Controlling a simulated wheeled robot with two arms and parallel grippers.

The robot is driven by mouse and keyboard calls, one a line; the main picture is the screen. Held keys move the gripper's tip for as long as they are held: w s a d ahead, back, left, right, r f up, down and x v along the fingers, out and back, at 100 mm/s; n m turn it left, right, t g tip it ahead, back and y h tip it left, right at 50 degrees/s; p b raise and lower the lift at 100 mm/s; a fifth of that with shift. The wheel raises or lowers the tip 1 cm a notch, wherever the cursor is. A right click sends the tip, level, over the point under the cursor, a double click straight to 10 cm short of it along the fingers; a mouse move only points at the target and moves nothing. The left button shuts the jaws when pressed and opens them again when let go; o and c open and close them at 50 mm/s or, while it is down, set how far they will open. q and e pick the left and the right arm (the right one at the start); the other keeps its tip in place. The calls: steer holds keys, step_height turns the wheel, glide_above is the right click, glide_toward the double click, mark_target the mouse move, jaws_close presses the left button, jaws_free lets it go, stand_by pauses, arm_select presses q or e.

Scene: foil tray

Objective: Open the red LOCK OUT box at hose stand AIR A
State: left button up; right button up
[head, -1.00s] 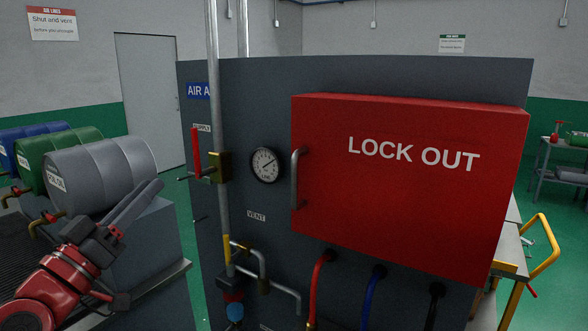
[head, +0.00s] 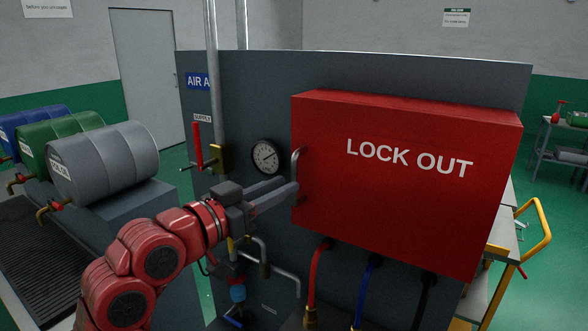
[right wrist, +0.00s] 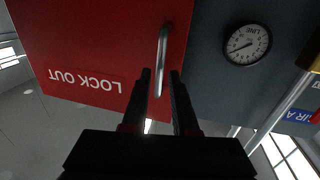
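The red LOCK OUT box (head: 405,215) is mounted on the grey panel of stand AIR A, with its front closed. Its vertical bar handle (head: 297,160) is on the left edge of the front; the lower part is hidden by my fingers. My right gripper (head: 294,192) reaches the handle from the left. In the right wrist view the box (right wrist: 95,45) is upside down, and the handle (right wrist: 162,55) shows between the two parted fingers of my open gripper (right wrist: 160,78). I cannot tell whether they touch it. My left gripper is not in view.
A pressure gauge (head: 266,156) and a red supply lever (head: 197,145) are left of the box. Pipes run below, and red, blue and black hoses (head: 367,290) hang under it.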

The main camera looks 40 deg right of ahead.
mark_target(294, 199)
steer(key=shift+w+d+p, duration=0.2)
steer(key=shift+d+p, duration=0.05)
steer(key=shift+d, duration=0.75)
steer(key=shift+w+d+p, duration=0.15)
steer(key=shift+d+p, duration=0.1)
steer(key=shift+d, duration=0.7)
jaws_close()
